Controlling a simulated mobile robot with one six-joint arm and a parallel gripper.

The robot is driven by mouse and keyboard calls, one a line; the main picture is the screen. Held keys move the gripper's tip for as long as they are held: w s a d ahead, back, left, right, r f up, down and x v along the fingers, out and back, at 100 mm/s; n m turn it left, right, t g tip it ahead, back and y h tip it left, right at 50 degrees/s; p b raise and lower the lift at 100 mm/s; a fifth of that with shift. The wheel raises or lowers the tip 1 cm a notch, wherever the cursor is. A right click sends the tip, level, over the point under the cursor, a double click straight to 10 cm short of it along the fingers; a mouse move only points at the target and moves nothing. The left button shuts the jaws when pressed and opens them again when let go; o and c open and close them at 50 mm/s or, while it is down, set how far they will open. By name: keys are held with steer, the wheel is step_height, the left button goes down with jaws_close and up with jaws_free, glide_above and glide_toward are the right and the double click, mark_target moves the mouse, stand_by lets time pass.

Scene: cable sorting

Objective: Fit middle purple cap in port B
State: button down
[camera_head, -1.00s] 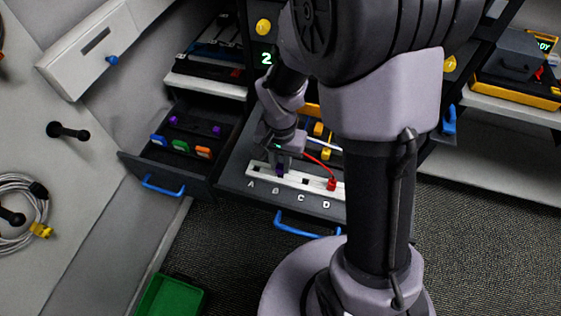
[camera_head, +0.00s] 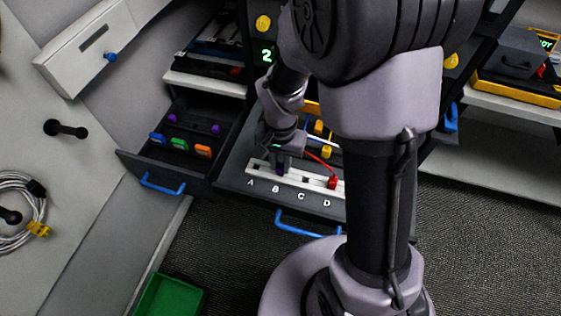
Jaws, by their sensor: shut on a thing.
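My gripper (camera_head: 284,156) points down over the white port strip (camera_head: 312,181), above the letter B. It is shut on a small dark purple cap (camera_head: 280,169), which shows just below the fingers at port B. I cannot tell how deep the cap sits in the port. The strip is lettered A, B, C, D. A red plug (camera_head: 332,182) with a red cable is at D.
The left drawer (camera_head: 127,160) also holds blue (camera_head: 157,138), green (camera_head: 179,144) and orange (camera_head: 203,151) caps. Yellow pieces (camera_head: 326,151) stand behind the strip. A green bin (camera_head: 170,296) is on the floor. My arm hides part of the strip's right side.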

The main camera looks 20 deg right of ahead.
steer(key=shift+f+b, duration=0.4)
steer(key=shift+f, duration=0.05)
stand_by(0.3)
steer(key=c, duration=1.2)
jaws_free()
steer(key=o, duration=0.5)
step_height(320, 180, up, 7)
steer(key=p, duration=0.6)
steer(key=shift+r, duration=0.1)
